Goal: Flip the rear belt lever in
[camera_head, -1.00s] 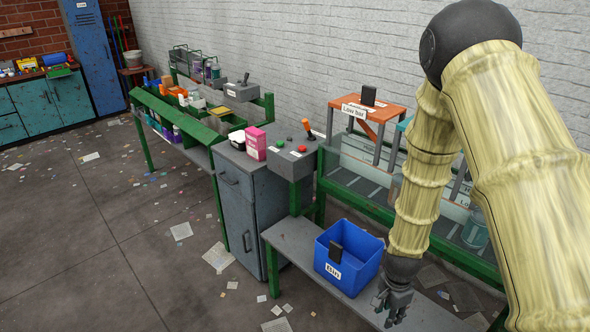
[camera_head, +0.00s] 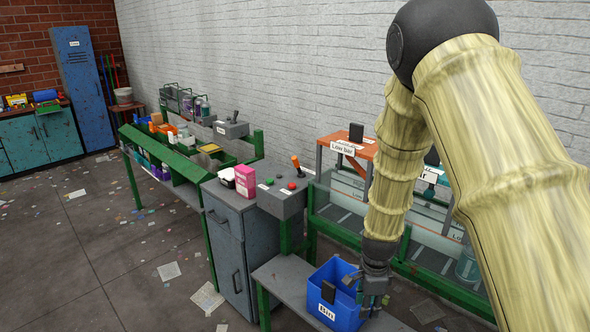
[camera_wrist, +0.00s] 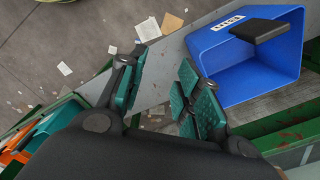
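Two levers show in the head view. A black lever (camera_head: 235,116) stands on a smaller labelled grey box (camera_head: 230,130) farther back along the green belt frame. I cannot tell from the labels which is the rear belt lever. My gripper (camera_head: 371,298) is low at the right side of the blue bin, apart from both levers. In the wrist view its green-padded fingers (camera_wrist: 160,92) are spread with nothing between them.
The blue bin (camera_head: 352,313), holding a dark block (camera_head: 328,291), stands on a grey bench (camera_head: 275,272). A pink box (camera_head: 245,181) sits on the blue-grey cabinet (camera_head: 223,225) beside the control box.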

